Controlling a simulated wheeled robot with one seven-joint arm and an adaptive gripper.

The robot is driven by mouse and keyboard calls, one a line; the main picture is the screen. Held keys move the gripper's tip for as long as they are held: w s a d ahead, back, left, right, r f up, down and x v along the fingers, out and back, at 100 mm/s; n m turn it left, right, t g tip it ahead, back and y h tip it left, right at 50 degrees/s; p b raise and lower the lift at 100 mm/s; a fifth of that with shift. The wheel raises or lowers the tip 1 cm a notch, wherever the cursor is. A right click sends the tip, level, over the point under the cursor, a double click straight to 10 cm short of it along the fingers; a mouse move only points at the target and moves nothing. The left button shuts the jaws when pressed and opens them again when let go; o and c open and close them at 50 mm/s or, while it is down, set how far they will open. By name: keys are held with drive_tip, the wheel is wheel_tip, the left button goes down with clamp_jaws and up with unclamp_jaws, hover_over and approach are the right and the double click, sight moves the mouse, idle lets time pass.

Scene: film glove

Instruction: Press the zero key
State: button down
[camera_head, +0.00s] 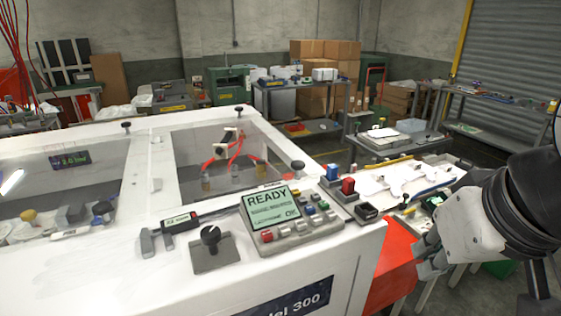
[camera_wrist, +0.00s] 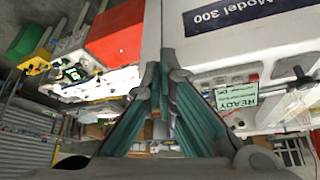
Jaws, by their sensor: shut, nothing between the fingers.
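A control panel (camera_head: 297,217) with a lit READY screen (camera_head: 268,206) sits on the machine's white top. Several small keys, red, white, blue and green, lie around the screen; their labels are too small to read. A digital caliper (camera_head: 182,220) with a small display lies left of the panel, its buttons too small to tell apart. I cannot tell which key is the zero key. My gripper (camera_head: 430,262) is shut and empty, right of the machine's edge and apart from the panel. In the wrist view my gripper (camera_wrist: 165,68) shows with the upside-down READY screen (camera_wrist: 237,97) to its right.
A black knob (camera_head: 211,237) stands in front of the caliper. Blue (camera_head: 332,172) and red (camera_head: 347,187) blocks and a black box (camera_head: 367,211) stand right of the panel. A red bin (camera_head: 393,265) is beside the machine. A cluttered bench (camera_head: 405,180) lies behind my gripper.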

wheel_tip(320, 180, up, 4)
drive_tip(key=n+t+h+b, duration=0.1)
drive_tip(key=n+t+h, duration=0.2)
drive_tip(key=n+h, duration=0.1)
hover_over(292, 190)
drive_tip(key=shift+f, duration=0.15)
wheel_tip(292, 190, down, 8)
drive_tip(key=b, duration=0.5)
drive_tip(key=shift+w+f, duration=0.1)
drive_tip(key=shift+f+b, duration=0.35)
drive_tip(key=shift+b, duration=0.1)
drive_tip(key=shift+f, duration=0.2)
idle(0.4)
